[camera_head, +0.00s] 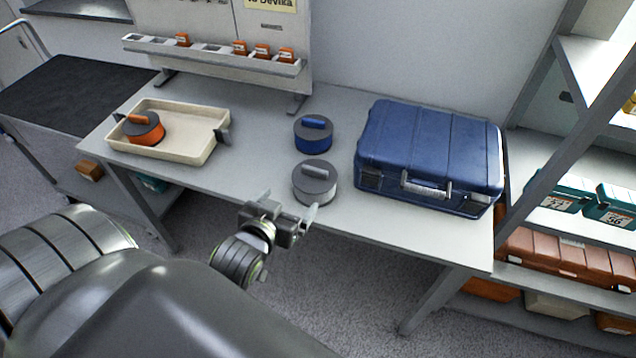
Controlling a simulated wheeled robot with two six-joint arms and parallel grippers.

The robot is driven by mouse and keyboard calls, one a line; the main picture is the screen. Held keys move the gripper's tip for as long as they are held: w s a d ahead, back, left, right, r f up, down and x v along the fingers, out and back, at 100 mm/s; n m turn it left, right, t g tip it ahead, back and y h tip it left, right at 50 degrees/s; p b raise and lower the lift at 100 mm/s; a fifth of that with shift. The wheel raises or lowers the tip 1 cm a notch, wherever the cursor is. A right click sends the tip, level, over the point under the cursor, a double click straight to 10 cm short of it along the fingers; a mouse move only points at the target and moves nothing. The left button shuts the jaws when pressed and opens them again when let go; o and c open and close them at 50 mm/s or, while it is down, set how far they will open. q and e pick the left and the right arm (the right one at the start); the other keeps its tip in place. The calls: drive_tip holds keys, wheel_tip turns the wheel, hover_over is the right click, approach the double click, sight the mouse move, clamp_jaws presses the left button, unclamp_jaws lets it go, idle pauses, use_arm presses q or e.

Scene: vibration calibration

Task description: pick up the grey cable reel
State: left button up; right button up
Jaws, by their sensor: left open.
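The grey cable reel (314,186) is a short round drum with a dark top and a grey handle bar. It stands upright near the front edge of the grey table (265,135). My left gripper (289,207) is open and empty, in front of the reel and to its lower left in the picture. The fingers point toward the reel; whether the right finger touches it I cannot tell. My right gripper is not in view.
A blue reel (313,136) stands just behind the grey one. A blue case (431,155) lies to the right. A cream tray (190,152) with an orange reel (142,127) is at the left. A rack (213,55) with orange items stands at the back.

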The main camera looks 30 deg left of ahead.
use_arm(q)
drive_tip(key=d+x, duration=0.1)
drive_tip(key=x, duration=0.2)
drive_tip(key=p, duration=0.1)
approach(314, 171)
drive_tip(key=d+x, duration=0.1)
drive_tip(key=x, duration=0.2)
drive_tip(key=shift+w+a+f+p, duration=0.2)
drive_tip(key=shift+w+a+p, duration=0.1)
drive_tip(key=shift+w+a, duration=0.25)
drive_tip(key=x, duration=0.3)
drive_tip(key=shift+a+p, duration=0.15)
drive_tip(key=shift+p, duration=0.25)
drive_tip(key=shift+w+a+f, duration=0.1)
drive_tip(key=shift+w+f, duration=0.15)
drive_tip(key=shift+w, duration=0.25)
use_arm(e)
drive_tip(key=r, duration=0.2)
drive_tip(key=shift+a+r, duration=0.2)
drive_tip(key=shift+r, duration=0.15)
use_arm(q)
drive_tip(key=c, duration=1.9)
drive_tip(key=shift+o, duration=0.2)
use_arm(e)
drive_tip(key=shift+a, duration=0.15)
